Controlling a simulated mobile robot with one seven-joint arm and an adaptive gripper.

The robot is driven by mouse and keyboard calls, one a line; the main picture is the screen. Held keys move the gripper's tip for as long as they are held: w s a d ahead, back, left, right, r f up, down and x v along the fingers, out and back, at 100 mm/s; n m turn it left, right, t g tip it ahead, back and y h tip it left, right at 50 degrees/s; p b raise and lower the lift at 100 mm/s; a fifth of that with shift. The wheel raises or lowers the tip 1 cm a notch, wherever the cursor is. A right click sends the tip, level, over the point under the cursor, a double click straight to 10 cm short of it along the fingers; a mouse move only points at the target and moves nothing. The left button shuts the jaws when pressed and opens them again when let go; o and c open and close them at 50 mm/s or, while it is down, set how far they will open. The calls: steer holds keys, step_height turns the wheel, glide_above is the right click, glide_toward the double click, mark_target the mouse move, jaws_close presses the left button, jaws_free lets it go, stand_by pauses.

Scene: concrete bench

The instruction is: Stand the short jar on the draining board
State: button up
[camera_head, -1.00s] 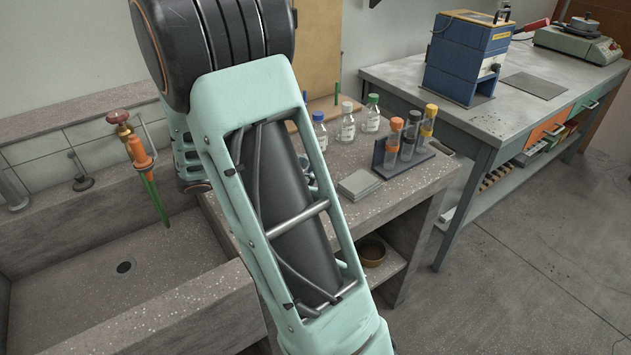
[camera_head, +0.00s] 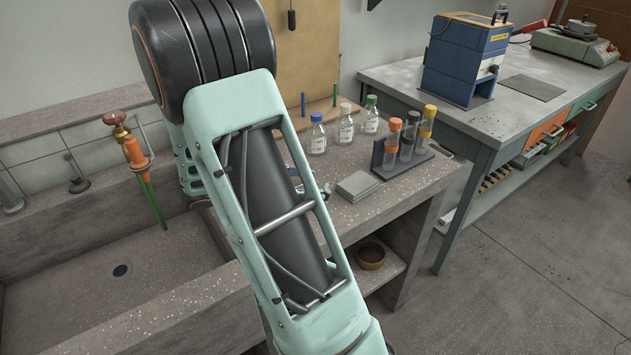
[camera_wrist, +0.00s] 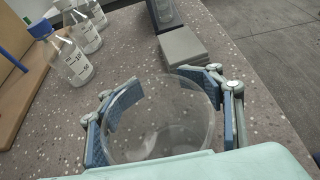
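The short jar (camera_wrist: 160,125) is a clear glass vessel with a round rim, low in the wrist view. My gripper (camera_wrist: 160,100) has its blue finger pads on either side of the jar, very close to the glass. I cannot tell whether they press on it. The jar's foot is hidden, so I cannot tell whether it touches the bench. In the head view my forearm hides most of the gripper and the jar. A wooden board with upright pegs (camera_head: 334,95), likely the draining board, is at the back of the bench; it shows at the left in the wrist view (camera_wrist: 28,85).
Several capped bottles (camera_head: 344,128) stand in front of the board. A rack of capped tubes (camera_head: 392,158) and a grey tile stack (camera_head: 358,186) are close to the right of my gripper. The stone sink (camera_head: 60,310) lies to the left.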

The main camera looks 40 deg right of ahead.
steer(key=shift+o, duration=0.7)
steer(key=shift+r, duration=0.3)
steer(key=p+v, duration=0.2)
steer(key=v, duration=1)
steer(key=shift+f, duration=0.15)
